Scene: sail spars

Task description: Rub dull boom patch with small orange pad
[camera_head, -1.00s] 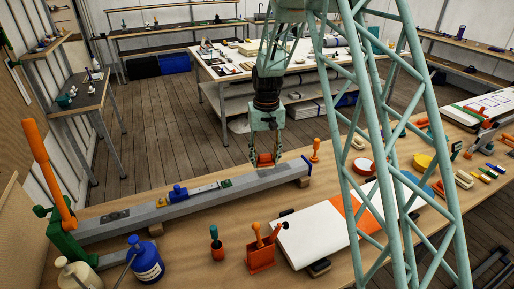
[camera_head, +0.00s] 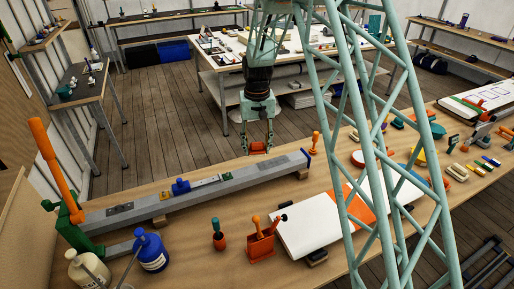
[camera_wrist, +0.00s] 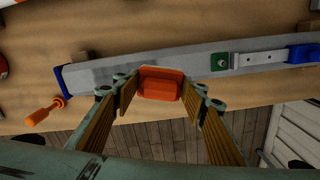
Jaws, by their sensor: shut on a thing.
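My gripper (camera_wrist: 160,88) is shut on a small orange pad (camera_wrist: 160,82), gripping it between its two fingers. In the head view the pad (camera_head: 258,148) is at the boom's far side, toward its right end. In the wrist view it overlaps the boom's edge; whether it touches cannot be told. The boom (camera_head: 210,192) is a long grey beam lying along the bench. A darker, dull-looking area (camera_wrist: 100,74) shows on the boom between the pad and its blue end; its full extent is unclear.
A blue fitting (camera_head: 181,187) and metal strip sit on the boom. A green clamp with an orange lever (camera_head: 52,165) stands at its left end. Bottles (camera_head: 151,251) and an orange holder (camera_head: 261,245) stand in front.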

